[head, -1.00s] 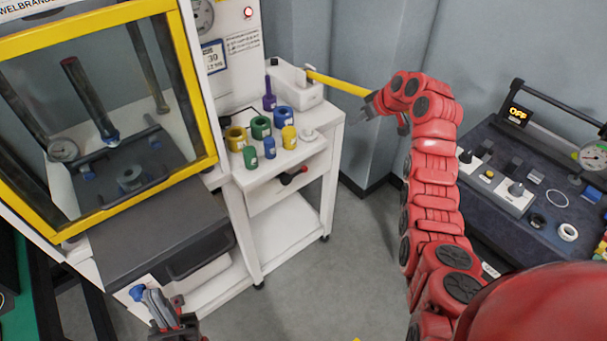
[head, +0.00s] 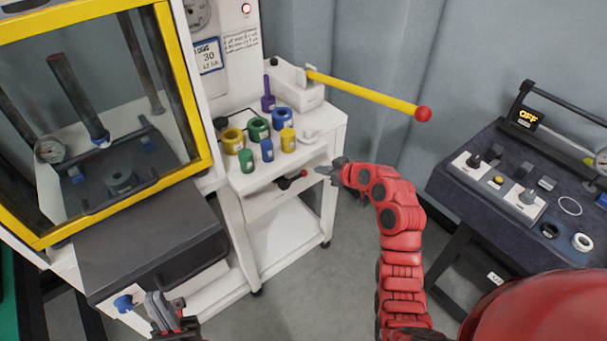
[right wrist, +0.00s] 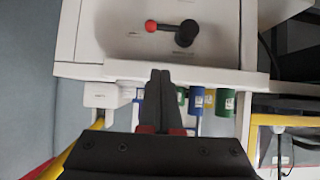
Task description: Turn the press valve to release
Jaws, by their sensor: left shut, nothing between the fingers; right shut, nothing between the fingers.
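The press valve, a black lever with a red knob (head: 291,180), sits on the front of the white cart (head: 285,205). In the right wrist view the valve lever (right wrist: 172,32) lies sideways, its red knob to the left of the black hub. My right gripper (head: 324,171) is shut and empty, just right of the valve in the head view and apart from it. In the right wrist view its closed fingers (right wrist: 160,78) point toward the valve panel, below the lever. My left gripper (head: 155,302) is shut and empty at the lower left, beside a blue knob (head: 124,303).
Several coloured cylinders (head: 258,129) stand on the cart top. A yellow pump handle with a red ball (head: 423,114) sticks out to the right above my right arm. The press's yellow-framed window (head: 206,160) is at left. A dark bench (head: 470,215) stands at right.

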